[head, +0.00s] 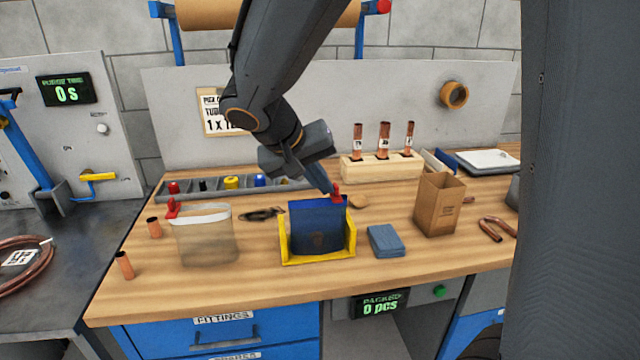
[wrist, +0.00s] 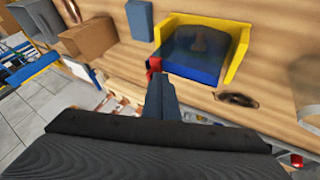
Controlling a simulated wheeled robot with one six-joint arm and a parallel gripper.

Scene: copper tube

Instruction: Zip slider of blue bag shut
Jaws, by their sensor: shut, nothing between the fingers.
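The blue bag (head: 318,228) stands upright in a yellow holder (head: 318,260) on the bench. Its red slider (head: 336,192) sits at the top right end of the bag in the head view. In the wrist view the slider (wrist: 154,65) is at the left end of the bag (wrist: 195,55). My gripper (head: 328,189) is shut and empty, its tips right beside the slider; I cannot tell whether they touch it. The shut fingers also show in the wrist view (wrist: 160,88) and hide part of the slider's surroundings.
A clear bag (head: 205,245) with its own red slider (head: 172,208) stands at left. A blue cloth-like block (head: 384,241) and an open cardboard box (head: 438,205) are at right. A wooden rack (head: 380,171) with copper tubes and a dark parts tray (head: 205,188) stand behind.

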